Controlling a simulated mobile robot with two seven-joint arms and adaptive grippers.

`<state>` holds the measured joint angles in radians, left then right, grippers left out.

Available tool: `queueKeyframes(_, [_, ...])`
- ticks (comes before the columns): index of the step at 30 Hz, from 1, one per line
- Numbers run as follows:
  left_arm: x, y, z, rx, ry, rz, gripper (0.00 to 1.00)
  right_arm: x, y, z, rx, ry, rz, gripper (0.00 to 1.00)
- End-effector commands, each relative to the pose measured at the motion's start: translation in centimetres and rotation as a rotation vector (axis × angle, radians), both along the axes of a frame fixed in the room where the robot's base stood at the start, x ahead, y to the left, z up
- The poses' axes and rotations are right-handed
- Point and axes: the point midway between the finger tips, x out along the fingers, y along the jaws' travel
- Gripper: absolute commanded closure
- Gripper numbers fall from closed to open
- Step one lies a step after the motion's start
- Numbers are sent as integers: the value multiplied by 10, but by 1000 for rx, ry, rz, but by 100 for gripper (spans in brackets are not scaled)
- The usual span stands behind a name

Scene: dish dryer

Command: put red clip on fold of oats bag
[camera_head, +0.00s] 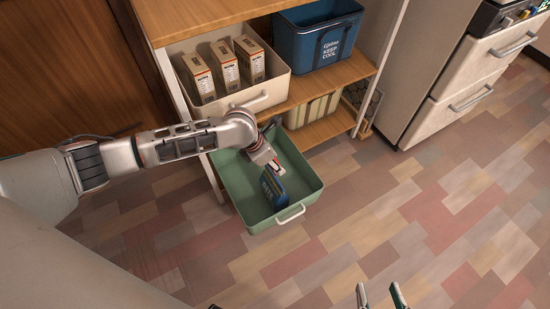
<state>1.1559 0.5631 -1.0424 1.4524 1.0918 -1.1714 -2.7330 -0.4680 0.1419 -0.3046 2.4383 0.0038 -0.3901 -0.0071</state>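A blue packet (272,188), perhaps the oats bag, is inside the green bin (234,190); its print is too small to read. My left gripper (274,167) reaches down into the bin at the packet's top edge. I cannot tell whether its fingers are closed on the packet. A small reddish spot shows by the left gripper, but I cannot make out whether it is the red clip. No fold shows clearly. My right gripper (381,296) is at the bottom edge, its two fingertips apart with nothing between them, well away from the bin.
A wooden shelf unit (318,82) stands behind the green bin. It holds a cream bin (232,107) with several cartons (225,66), a blue cooler bin (318,35) and a striped basket (312,110). White drawers (462,88) stand at right. The tiled floor (430,205) is clear.

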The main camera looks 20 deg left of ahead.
Motion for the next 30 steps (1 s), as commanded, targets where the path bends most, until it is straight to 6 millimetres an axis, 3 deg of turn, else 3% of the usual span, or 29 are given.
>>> queueKeyframes(23, [-3, 0, -54, 0, 5, 1, 70, 5, 20, 8, 131, -8, -26, 60])
queueKeyframes(30, [-3, 1, -68, 3, 7, 0, 75, 2, 31, 6, 199, 5, -45, 60])
